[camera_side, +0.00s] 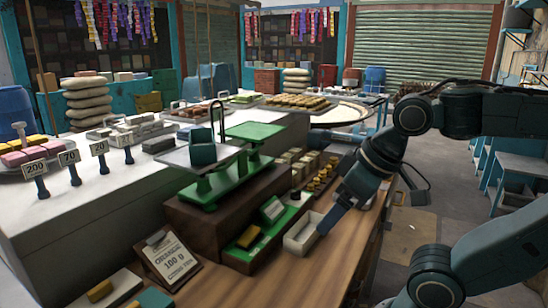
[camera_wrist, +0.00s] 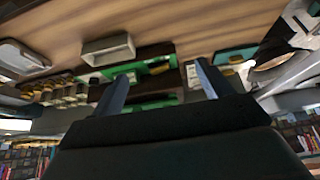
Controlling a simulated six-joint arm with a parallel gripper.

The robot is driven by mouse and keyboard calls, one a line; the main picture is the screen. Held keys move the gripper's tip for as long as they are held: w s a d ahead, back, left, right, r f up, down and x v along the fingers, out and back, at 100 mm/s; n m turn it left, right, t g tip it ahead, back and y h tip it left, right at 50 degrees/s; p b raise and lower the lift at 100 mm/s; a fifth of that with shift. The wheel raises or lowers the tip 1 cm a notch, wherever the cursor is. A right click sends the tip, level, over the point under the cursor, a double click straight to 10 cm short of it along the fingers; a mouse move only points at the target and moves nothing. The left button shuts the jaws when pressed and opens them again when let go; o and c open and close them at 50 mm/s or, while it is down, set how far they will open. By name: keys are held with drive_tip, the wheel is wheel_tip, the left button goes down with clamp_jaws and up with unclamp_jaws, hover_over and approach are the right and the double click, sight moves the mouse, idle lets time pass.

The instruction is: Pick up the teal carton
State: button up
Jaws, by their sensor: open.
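A small teal block (camera_side: 203,154), which looks like the carton, stands on the flat metal pan (camera_side: 178,156) of a green balance scale (camera_side: 208,187). My gripper (camera_side: 329,219) points down over the wooden counter, to the right of and below the scale, beside a small pale open box (camera_side: 301,236). It is well apart from the teal block. In the wrist view the two fingers of my gripper (camera_wrist: 160,84) are spread, with nothing held between them. I cannot pick out the teal block in the wrist view.
A green tray (camera_side: 240,256) with a yellow block lies below the scale. A board with a yellow block and a teal piece (camera_side: 152,299) is at the front. Price tags (camera_side: 69,157) stand on the white counter. A written sign (camera_side: 167,258) leans in front. Bare wood (camera_side: 330,262) lies right.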

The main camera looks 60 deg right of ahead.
drive_tip(key=w+r+m+g, duration=0.1)
drive_tip(key=w+r+m, duration=0.1)
drive_tip(key=w+r, duration=0.65)
drive_tip(key=w+r+m+g, duration=0.2)
drive_tip(key=w+m, duration=0.1)
drive_tip(key=w, duration=0.9)
drive_tip(key=w+d+r+m+g, duration=0.1)
drive_tip(key=w+m, duration=0.3)
drive_tip(key=w, duration=0.8)
drive_tip(key=shift+w+d+r+g, duration=0.2)
drive_tip(key=shift+d+r+g, duration=0.05)
drive_tip(key=shift+r+g, duration=0.6)
drive_tip(key=shift+f, duration=0.2)
drive_tip(key=shift+f, duration=0.9)
drive_tip(key=shift+f, duration=0.1)
drive_tip(key=shift+f, duration=2.65)
